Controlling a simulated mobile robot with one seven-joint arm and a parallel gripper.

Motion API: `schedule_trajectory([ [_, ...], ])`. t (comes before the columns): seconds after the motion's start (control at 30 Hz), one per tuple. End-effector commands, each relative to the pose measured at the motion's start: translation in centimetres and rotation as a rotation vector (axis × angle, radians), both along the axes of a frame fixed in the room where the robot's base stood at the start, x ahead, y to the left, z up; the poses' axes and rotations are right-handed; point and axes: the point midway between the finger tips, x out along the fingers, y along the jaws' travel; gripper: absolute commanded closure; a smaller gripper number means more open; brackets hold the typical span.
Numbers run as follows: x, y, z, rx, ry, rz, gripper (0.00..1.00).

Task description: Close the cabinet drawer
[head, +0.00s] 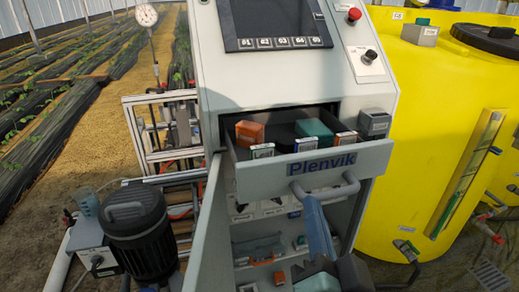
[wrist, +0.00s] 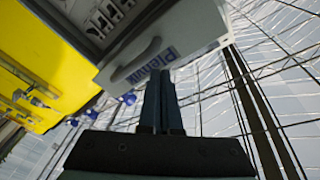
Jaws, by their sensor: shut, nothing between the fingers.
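The cabinet drawer (head: 372,160) is pulled out of the grey cabinet below the control panel. Its front carries the word Plenvik and a curved grey handle (head: 345,189). Orange, teal and dark grey boxes sit inside. My gripper (head: 308,200) is shut and empty, in front of the drawer at handle height. In the wrist view, its two dark fingers (wrist: 159,76) lie together and point at the drawer front (wrist: 185,38), with the handle (wrist: 136,62) beside their tips. I cannot tell whether the fingertips touch the drawer or handle.
A cabinet door (head: 204,240) stands open below the drawer at left, showing shelves with small parts. A black motor (head: 138,235) and pipes stand to its left. A yellow tank (head: 425,130) stands close on the right.

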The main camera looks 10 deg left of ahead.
Motion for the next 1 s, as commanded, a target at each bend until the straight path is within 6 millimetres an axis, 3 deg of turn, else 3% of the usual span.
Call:
schedule_trajectory([
  [0.03, -0.4, 0.0, 1.3, 0.041, 0.054, 0.016, 1.0],
  [0.5, -7.1, 1.1, 1.9, 0.466, 0.489, 0.129, 1.0],
  [0.7, -9.3, 1.4, 2.1, 0.578, 0.588, 0.142, 1.0],
  [0.87, -9.6, 1.6, 1.8, 0.605, 0.61, 0.146, 1.0],
  [1.0, -8.3, 2.3, 1.4, 0.605, 0.61, 0.148, 1.0],
])
